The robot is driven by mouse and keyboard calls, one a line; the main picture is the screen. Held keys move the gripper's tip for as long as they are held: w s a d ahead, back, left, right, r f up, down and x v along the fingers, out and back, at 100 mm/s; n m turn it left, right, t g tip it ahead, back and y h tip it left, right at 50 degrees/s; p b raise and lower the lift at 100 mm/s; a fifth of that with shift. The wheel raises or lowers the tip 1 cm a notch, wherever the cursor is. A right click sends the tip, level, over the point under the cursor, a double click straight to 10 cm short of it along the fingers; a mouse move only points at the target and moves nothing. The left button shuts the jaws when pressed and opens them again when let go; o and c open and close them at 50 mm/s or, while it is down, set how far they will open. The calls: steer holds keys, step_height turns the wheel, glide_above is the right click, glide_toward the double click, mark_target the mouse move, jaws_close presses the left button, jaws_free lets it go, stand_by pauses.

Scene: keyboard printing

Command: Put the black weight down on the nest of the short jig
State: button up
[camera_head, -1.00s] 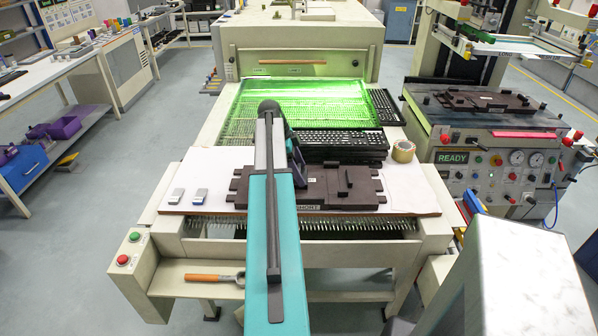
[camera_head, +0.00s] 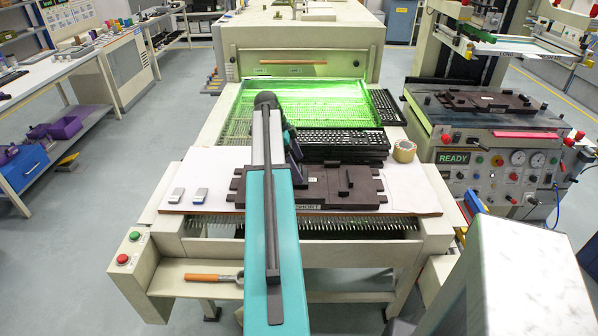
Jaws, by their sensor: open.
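The short jig (camera_head: 318,200) is a dark brown plate with stepped edges, lying on the white board at the front of the conveyor, "SHORT" on its front edge. A small dark block (camera_head: 345,180) stands up on its right half. I cannot tell whether it is the black weight or part of the jig. My gripper (camera_head: 297,170) is a dark shape beside my teal arm, over the jig's left part. It is open; its fingertips and anything under them are mostly hidden by my arm. No other black weight can be made out.
Black keyboards (camera_head: 343,142) and a tape roll (camera_head: 404,151) lie behind the jig. A press with another dark jig (camera_head: 485,101) stands at the right. A wooden-handled tool (camera_head: 210,278) lies on the lower shelf.

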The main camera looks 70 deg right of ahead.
steer(key=b+v, duration=0.2)
steer(key=v, duration=0.7)
steer(key=shift+r, duration=0.1)
stand_by(0.5)
steer(key=shift+w, duration=0.15)
